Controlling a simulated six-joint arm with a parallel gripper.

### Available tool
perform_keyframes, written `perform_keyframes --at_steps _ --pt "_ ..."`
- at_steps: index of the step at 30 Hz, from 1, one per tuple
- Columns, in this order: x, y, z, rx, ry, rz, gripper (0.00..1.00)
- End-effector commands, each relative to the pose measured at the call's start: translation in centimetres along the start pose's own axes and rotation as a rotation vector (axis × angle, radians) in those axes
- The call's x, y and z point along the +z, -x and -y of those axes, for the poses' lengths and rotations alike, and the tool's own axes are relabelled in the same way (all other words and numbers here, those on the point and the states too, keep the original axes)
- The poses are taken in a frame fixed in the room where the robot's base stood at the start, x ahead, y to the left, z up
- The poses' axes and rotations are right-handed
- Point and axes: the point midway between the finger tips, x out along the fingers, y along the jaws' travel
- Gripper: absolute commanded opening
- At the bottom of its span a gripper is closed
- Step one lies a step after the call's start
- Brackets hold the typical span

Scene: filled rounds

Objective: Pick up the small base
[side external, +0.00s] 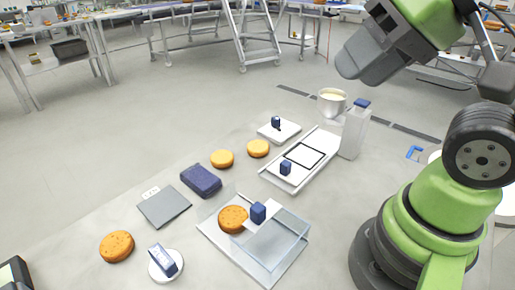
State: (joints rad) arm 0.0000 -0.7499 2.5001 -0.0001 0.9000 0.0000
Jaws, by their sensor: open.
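Several round orange-brown bases are in view. Two smaller-looking ones lie at the back: one base (222,158) beside the dark blue block, and another base (258,148) to its right. A larger-looking base (117,246) lies at the front left. Another base (233,219) sits at the left side of a clear-walled tray (270,262). My gripper (352,66) is high at the upper right, above and well apart from all the bases. It is open and empty; its fingertips are hard to make out.
A dark blue block (201,181) and a grey plate (164,207) lie among the bases. A white disc (160,272) holds a blue-handled item. A white slotted board (325,150), a pale upright block (354,133) and a pot (332,102) stand to the right.

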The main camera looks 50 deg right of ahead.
Motion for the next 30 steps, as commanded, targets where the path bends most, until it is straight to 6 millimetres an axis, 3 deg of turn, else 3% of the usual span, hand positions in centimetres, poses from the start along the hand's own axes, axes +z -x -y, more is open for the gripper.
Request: perform_keyframes --at_steps 14,17,21,30 --pt "0.0 0.0 0.0 0.0 0.0 0.0 0.43" --pt "0.0 0.0 0.0 0.0 0.0 0.0 0.61" --pt "0.0 0.0 0.0 0.0 0.0 0.0 0.93" --pt "-0.15 -0.02 0.04 0.002 0.005 0.002 0.95"
